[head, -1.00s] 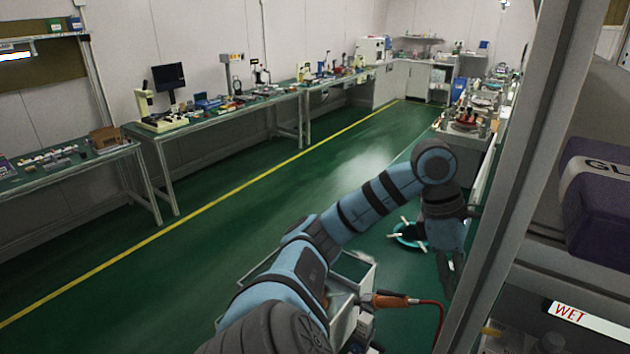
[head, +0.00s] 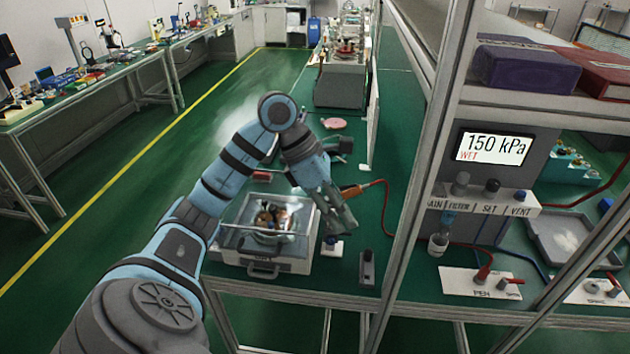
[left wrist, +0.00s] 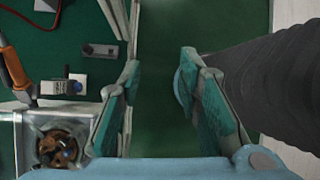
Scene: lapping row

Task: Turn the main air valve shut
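A grey panel carries a white strip with labels that read roughly MAIN, FILTER, SET and VENT (head: 485,206). The MAIN end is partly cut off by the shelf post, and I cannot make out the main valve's handle there. The display (head: 493,148) above reads 150 kPa, with WET in red. My left gripper (head: 339,222) hangs left of the post, apart from the panel. In the left wrist view its fingers (left wrist: 158,100) are apart with nothing between them. My right gripper is not in view.
The metal shelf post (head: 437,130) stands between my left gripper and the panel. A clear-topped case (head: 265,268) and an orange-handled tool (head: 350,192) with a red cord lie near the gripper. A purple box (head: 525,68) lies on the shelf above. Green floor is open at left.

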